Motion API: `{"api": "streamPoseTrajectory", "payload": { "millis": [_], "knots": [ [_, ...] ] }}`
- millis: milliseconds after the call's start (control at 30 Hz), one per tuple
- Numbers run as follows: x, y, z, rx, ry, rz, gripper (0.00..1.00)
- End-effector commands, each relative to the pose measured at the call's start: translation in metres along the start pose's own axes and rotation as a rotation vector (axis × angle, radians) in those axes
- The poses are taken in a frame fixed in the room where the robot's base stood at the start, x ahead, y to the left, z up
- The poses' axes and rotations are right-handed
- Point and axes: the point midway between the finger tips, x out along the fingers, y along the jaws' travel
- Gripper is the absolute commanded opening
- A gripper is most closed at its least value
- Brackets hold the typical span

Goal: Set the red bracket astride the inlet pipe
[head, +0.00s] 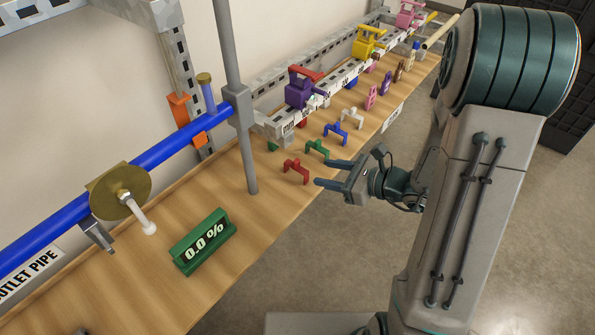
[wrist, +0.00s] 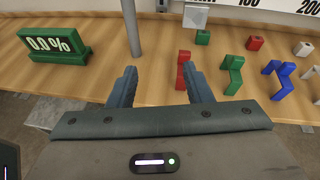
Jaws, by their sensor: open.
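The red bracket (head: 296,170) stands on the wooden bench near its front edge, left of a green bracket. In the wrist view the red bracket (wrist: 183,70) shows just inside the right-hand finger, which partly covers it. My gripper (head: 323,173) is open and empty at the bench's front edge. Its fingers point toward the red bracket, with a gap to it in the head view. In the wrist view the open fingers (wrist: 160,72) spread apart. A blue pipe (head: 160,150) runs above the bench at left, with an outlet pipe label below. No label marks an inlet pipe in view.
Green (head: 317,149), blue (head: 338,133) and white (head: 352,116) brackets stand in a row beyond. A grey post (head: 245,150) rises from the bench. A green 0.0 % display (head: 204,242) stands at front left. Coloured clamps, including a purple one (head: 301,90), line a marked rail behind.

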Motion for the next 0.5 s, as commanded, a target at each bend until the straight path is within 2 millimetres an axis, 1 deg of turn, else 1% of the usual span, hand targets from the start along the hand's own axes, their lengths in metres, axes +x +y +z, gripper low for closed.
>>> {"api": "streamPoseTrajectory", "payload": {
  "millis": [33, 100, 167, 267, 367, 500],
  "knots": [
    [0.002, -0.008, -0.014, 0.047, -0.005, -0.041, 0.45],
    [0.002, -0.017, -0.023, 0.088, -0.011, -0.086, 0.45],
    [0.003, -0.022, -0.027, 0.109, -0.016, -0.111, 0.45],
    [0.010, -0.026, -0.030, 0.124, -0.018, -0.126, 0.45],
    [0.027, -0.028, -0.029, 0.124, -0.018, -0.126, 0.45],
    [0.056, -0.032, -0.029, 0.124, -0.018, -0.125, 0.45]
  ]
}}
